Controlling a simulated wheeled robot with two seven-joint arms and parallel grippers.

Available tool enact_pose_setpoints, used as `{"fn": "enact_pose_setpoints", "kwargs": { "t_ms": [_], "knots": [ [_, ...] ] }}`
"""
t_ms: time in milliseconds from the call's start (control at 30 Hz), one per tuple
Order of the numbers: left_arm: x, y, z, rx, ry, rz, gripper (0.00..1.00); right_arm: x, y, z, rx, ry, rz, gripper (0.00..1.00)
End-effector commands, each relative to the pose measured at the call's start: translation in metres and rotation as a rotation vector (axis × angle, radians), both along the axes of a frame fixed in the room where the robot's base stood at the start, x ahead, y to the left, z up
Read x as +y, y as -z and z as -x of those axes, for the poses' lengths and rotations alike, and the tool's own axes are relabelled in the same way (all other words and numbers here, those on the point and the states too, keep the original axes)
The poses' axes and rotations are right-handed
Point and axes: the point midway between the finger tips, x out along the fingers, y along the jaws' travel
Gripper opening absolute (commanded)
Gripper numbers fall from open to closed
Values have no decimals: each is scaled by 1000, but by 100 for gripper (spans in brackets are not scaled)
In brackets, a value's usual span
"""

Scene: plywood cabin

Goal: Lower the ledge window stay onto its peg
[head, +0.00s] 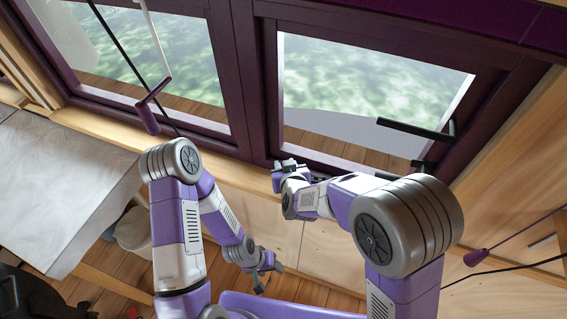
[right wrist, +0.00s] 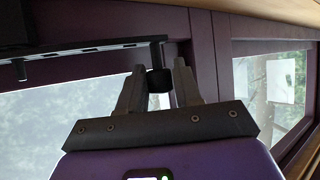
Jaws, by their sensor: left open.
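The ledge window stay is a dark bar with holes, seen in the right wrist view (right wrist: 90,49). A short dark peg-like piece (right wrist: 22,70) hangs below its left part. At the bar's right end a post runs down to a black knob (right wrist: 158,80). My right gripper (right wrist: 158,72) has its fingers close on both sides of this knob and looks shut on it. In the head view my right gripper (head: 285,168) is at the sill below the right window; its forearm hides most of the stay there. My left gripper (head: 267,264) is open and empty, low in front of the wall.
The right window has a black handle (head: 415,130) at its right side. A pale tabletop (head: 65,185) stands at left. A purple-ended cord (head: 476,257) is at right.

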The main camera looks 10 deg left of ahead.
Motion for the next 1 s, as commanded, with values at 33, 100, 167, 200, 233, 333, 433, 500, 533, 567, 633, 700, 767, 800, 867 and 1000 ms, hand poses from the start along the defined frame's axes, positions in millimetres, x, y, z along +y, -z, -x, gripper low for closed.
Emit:
{"fn": "enact_pose_setpoints", "kwargs": {
  "t_ms": [33,100,167,200,233,333,433,500,533,567,633,700,767,800,867,1000],
  "knots": [
    [0,0,0,0,0,0,57,0,2,1,3,-1,1,42],
    [0,0,0,0,0,0,57,0,1,0,1,-1,1,51],
    [0,0,0,0,0,0,57,1,1,0,0,-1,0,51],
    [0,0,0,0,0,0,57,1,0,0,-1,-1,-1,51],
    [0,0,0,0,0,0,57,1,0,0,-1,-1,-1,51],
    [0,0,0,0,0,0,57,1,0,0,-2,-1,-1,51],
    [0,0,0,0,0,0,57,0,-3,2,-3,0,-3,51],
    [0,0,0,0,0,0,57,-2,-7,7,-5,-1,-4,51],
    [0,0,0,0,0,0,57,-3,-9,11,-4,-2,-4,51],
    [0,0,0,0,0,0,57,-4,-11,14,-5,-2,-4,51],
    [0,-1,0,0,0,0,57,-8,-17,24,-5,-2,-4,51],
    [0,-2,0,0,0,0,57,-12,-24,33,-5,-1,-5,51],
    [0,-3,0,0,0,0,57,-14,-28,41,-4,-3,-3,51],
    [0,-4,0,0,0,0,57,-16,-31,46,-3,-3,-3,51],
    [0,-5,0,0,0,0,57,-18,-35,52,-3,-1,-3,51],
    [0,-6,0,0,0,0,57,-22,-38,60,-2,-1,-1,51]
  ]
}}
